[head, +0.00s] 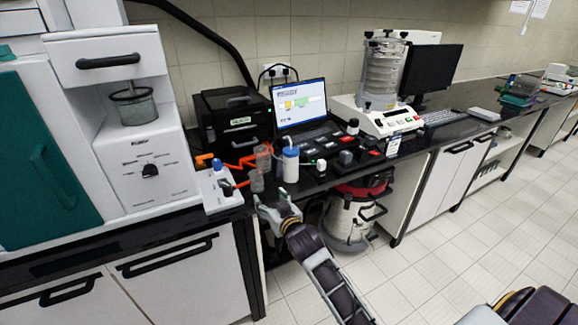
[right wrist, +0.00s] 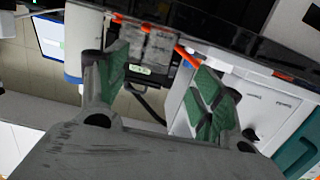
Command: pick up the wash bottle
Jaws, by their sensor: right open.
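The wash bottle (head: 291,165) is white with a blue cap and stands upright near the front edge of the black bench, in front of the laptop. My right gripper (head: 272,203) is at the bench's front edge, just below and left of the bottle in the head view. Its fingers are apart and empty. In the right wrist view, which is upside down, the bottle (right wrist: 85,40) shows beyond the left finger, outside the gap between the fingertips (right wrist: 160,85). My left gripper is in neither view.
A laptop (head: 300,105) is behind, and small dark blocks (head: 345,157) lie to the right. A sieve shaker (head: 381,75) stands farther right. A vacuum (head: 350,218) sits under the bench.

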